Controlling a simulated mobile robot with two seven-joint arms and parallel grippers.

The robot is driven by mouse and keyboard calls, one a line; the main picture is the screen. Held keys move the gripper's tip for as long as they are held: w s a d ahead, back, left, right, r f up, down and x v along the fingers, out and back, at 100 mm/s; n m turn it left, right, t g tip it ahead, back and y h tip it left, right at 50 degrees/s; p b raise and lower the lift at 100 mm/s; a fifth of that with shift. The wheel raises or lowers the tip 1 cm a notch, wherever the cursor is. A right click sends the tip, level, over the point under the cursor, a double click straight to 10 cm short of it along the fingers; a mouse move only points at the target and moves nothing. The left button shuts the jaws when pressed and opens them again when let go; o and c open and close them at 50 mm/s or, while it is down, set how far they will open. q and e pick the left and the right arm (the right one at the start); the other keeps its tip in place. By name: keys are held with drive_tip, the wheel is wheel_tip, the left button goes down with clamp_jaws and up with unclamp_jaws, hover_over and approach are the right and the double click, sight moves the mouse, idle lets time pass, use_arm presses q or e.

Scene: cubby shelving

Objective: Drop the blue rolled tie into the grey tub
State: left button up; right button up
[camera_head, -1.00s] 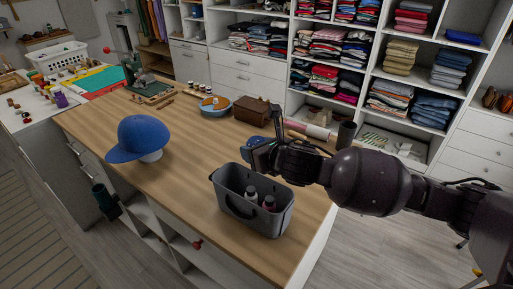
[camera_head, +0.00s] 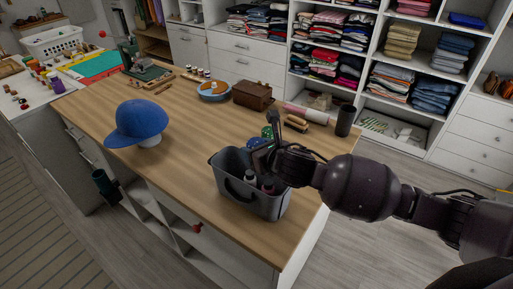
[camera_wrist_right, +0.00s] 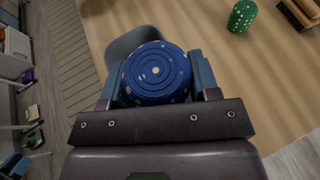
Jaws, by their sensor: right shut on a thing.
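The blue rolled tie (camera_wrist_right: 155,72), dotted with pale spots, is held between the two fingers of my right gripper (camera_wrist_right: 158,80). In the head view the tie (camera_head: 254,142) shows as a small blue patch beside my right gripper (camera_head: 262,152), at the far rim of the grey tub (camera_head: 232,187). The tub is open-topped, stands near the table's front edge and holds bottles with pale caps. In the wrist view part of the grey tub (camera_wrist_right: 122,43) shows beyond the tie, which hides the rest. My left gripper is not in view.
A green rolled tie (camera_wrist_right: 242,15) and a brush (camera_wrist_right: 297,14) lie on the table (camera_head: 185,120) behind my right gripper. A blue cap (camera_head: 138,122) sits on a stand at the left. A dark cup (camera_head: 345,120) and a brown box (camera_head: 252,95) stand farther back.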

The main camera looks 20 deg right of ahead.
drive_tip(key=o, duration=1)
drive_tip(key=v, duration=1)
drive_tip(key=shift+s+r+b, duration=0.2)
drive_tip(key=shift+s+b, duration=0.15)
drive_tip(key=shift+b, duration=0.1)
